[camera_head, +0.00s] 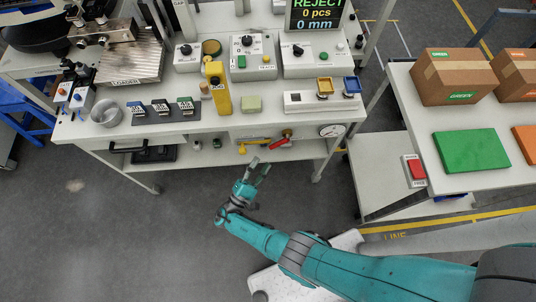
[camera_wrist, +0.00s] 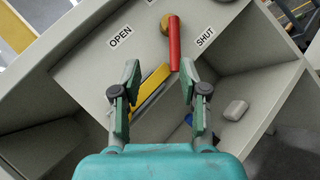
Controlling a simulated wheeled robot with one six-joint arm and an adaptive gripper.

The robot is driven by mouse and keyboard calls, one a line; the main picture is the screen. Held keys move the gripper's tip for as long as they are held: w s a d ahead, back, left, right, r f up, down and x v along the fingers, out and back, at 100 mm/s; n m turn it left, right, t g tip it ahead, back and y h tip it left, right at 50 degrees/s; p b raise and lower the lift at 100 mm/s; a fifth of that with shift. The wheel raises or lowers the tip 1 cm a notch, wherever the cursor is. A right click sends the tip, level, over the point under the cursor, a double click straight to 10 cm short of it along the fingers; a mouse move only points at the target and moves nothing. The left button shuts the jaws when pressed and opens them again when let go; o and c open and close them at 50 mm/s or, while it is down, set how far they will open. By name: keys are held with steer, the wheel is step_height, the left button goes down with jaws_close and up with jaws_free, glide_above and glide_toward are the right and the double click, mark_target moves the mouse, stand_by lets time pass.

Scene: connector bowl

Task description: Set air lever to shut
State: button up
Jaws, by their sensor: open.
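The red air lever (camera_wrist: 174,43) hangs from a round brass pivot (camera_wrist: 166,24) on a pale panel in the wrist view. It lies between the labels OPEN (camera_wrist: 120,37) and SHUT (camera_wrist: 205,37), with its free end nearer SHUT. In the head view the red lever (camera_head: 279,144) is under the bench top. My gripper (camera_wrist: 159,72) is open and empty; the lever's free end appears between its fingertips, close to the right one. In the head view my gripper (camera_head: 259,164) is in front of the lower shelf, apart from the lever.
A yellow bar (camera_wrist: 155,80) shows behind my fingers; a yellow handle (camera_head: 254,142) is left of the lever in the head view. A pale rounded object (camera_wrist: 235,110) sits at right. A gauge (camera_head: 331,130) is right of the lever. The bench top (camera_head: 275,118) overhangs the shelf.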

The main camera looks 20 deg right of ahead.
steer(key=shift+s+a, duration=0.6)
steer(key=shift+a, duration=0.35)
steer(key=shift+s+a, duration=0.55)
steer(key=shift+a, duration=0.4)
steer(key=shift+w+d+r+m, duration=0.1)
steer(key=shift+m, duration=0.3)
steer(key=c, duration=0.7)
steer(key=shift+w+d+r+m+g, duration=0.1)
steer(key=shift+w+r+m+g, duration=0.15)
steer(key=shift+m+g, duration=0.4)
jaws_close()
steer(key=m+g+y, duration=0.4)
steer(key=m+g, duration=0.2)
steer(key=m, duration=0.3)
glide_toward(279, 142)
steer(key=a, duration=0.3)
step_height(279, 142, up, 7)
steer(key=w+a+m+y, duration=0.1)
steer(key=m+y, duration=0.3)
steer(key=y, duration=0.2)
steer(key=x, duration=1)
steer(key=shift+w+r, duration=0.15)
steer(key=shift+w, duration=0.05)
steer(key=shift+s+d+f, duration=0.4)
steer(key=shift+d+f, duration=0.1)
steer(key=shift+f, duration=0.2)
steer(key=shift+s+d+f, duration=0.4)
steer(key=shift+d+f, duration=0.15)
steer(key=shift+f, duration=0.1)
